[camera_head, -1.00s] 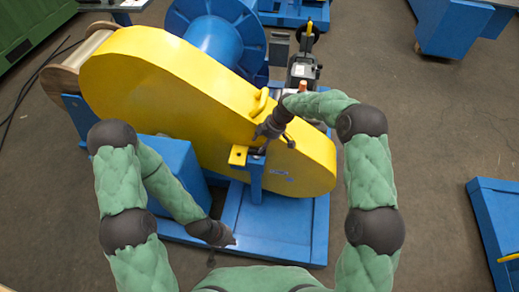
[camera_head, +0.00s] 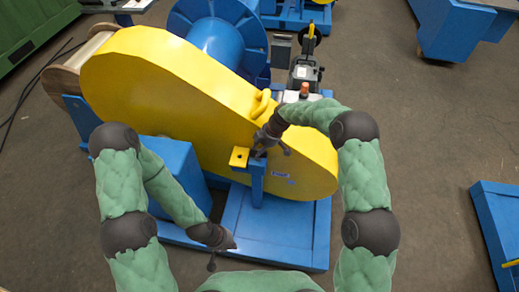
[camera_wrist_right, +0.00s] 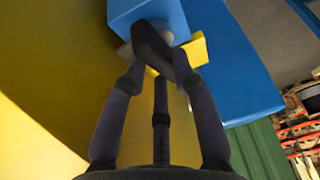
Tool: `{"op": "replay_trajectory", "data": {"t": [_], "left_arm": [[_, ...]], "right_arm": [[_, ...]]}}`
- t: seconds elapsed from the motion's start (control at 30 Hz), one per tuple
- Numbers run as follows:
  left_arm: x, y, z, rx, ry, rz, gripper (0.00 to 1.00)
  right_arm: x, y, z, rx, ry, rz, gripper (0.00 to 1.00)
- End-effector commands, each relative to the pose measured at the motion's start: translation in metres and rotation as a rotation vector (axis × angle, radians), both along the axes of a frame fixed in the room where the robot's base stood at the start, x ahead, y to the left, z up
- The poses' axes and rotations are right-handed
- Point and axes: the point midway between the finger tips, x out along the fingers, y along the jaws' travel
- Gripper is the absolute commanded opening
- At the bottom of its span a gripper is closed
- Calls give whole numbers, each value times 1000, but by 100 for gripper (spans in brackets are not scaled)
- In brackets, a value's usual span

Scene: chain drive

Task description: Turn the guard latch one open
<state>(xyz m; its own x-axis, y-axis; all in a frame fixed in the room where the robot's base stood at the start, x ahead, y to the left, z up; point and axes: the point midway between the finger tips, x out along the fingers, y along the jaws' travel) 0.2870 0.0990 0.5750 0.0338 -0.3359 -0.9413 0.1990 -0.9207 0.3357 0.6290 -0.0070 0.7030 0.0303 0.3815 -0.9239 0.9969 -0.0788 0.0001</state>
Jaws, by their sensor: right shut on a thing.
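The guard latch shows in the right wrist view as a dark lever (camera_wrist_right: 152,45) on a grey pivot at the end of a blue post (camera_wrist_right: 140,12). My right gripper (camera_wrist_right: 158,75) is shut on this lever, with its fingers on either side of it. In the head view my right gripper (camera_head: 262,150) is at the top of the blue post (camera_head: 257,186), beside a yellow bracket (camera_head: 239,157), and it hides most of the latch. The yellow guard (camera_head: 160,95) is behind it. My left gripper (camera_head: 222,250) hangs low over the blue base; its fingers are too small to read.
A yellow handle (camera_head: 262,103) stands on the guard just above my right gripper. A blue box (camera_head: 175,170) and the blue base frame (camera_head: 285,235) lie in front of the guard. Open floor (camera_head: 430,130) is to the right.

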Motion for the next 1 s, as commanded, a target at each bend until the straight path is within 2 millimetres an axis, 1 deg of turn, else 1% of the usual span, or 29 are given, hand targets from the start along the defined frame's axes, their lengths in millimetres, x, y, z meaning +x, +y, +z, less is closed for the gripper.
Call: {"op": "replay_trajectory", "data": {"t": [0.3, 0.6, 0.63, 0.7, 1.0], "left_arm": [[0, 0, 5, 0, 0, 0, 0], [0, 0, 4, 0, 0, 0, 0], [0, 0, 4, 0, 0, 0, 0], [0, 0, 4, 0, 0, 0, 0], [0, 0, 4, 0, 0, 0, 0]], "right_arm": [[-1, 0, 0, -1, 2, -124, 0], [-1, -1, -1, 0, 2, -135, 0], [-1, -1, -1, 0, 2, -135, 36], [-1, -1, -1, 0, 2, -135, 52], [-1, -1, 0, 0, 1, -133, 52]]}}
